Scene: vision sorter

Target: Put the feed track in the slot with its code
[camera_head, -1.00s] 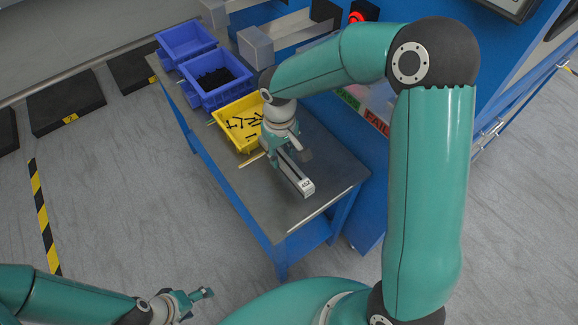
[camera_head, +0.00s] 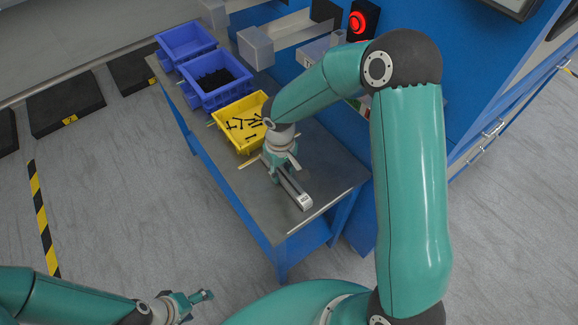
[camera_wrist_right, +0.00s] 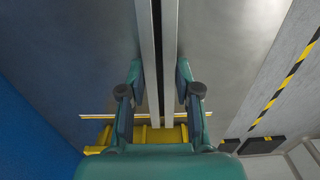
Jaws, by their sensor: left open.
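The feed track is a long grey bar with a pale labelled end (camera_head: 306,202), over the front part of the workbench in the head view. Its code is too small to read. My right gripper (camera_head: 284,165) is at the track's rear part, pointing down. In the right wrist view, the track's two pale rails (camera_wrist_right: 151,60) run between my right gripper's fingers (camera_wrist_right: 160,85), one on each side. I cannot tell whether the fingers press on it. My left gripper (camera_head: 200,305) is open and empty over the floor at the lower left. No slot can be made out.
A yellow bin (camera_head: 216,124) with black pieces stands behind the right gripper. Blue bins (camera_head: 243,87) stand further back on the workbench (camera_head: 255,200). A thin tan strip lies by the yellow bin. A blue cabinet with a red light (camera_head: 357,22) stands to the right.

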